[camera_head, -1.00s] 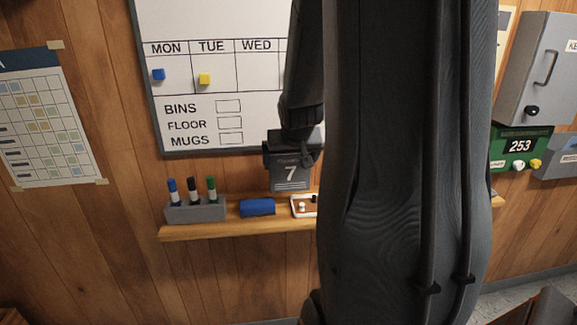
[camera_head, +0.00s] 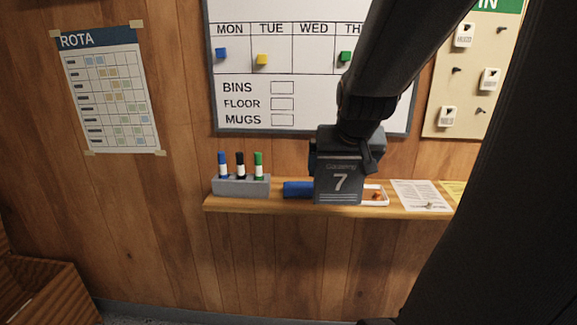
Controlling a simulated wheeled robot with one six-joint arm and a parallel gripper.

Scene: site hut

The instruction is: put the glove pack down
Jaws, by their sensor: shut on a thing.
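The glove pack (camera_head: 340,188) is a dark grey box with a white 7 on its front. It hangs upright from my gripper (camera_head: 343,145), which is shut on its upper part; the fingertips are mostly hidden. In the head view the pack is in front of the wooden wall shelf (camera_head: 240,205), covering the right end of the blue eraser (camera_head: 297,189) and the left part of a small white-rimmed tray (camera_head: 384,200). Its bottom edge appears near shelf level. I cannot tell whether it touches the shelf.
A grey holder (camera_head: 241,187) with three markers stands at the shelf's left end. A paper sheet (camera_head: 420,196) and a yellow note (camera_head: 454,190) lie to the right. The whiteboard (camera_head: 310,72) is above. A wooden box (camera_head: 40,290) stands lower left. My arm hides the right side.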

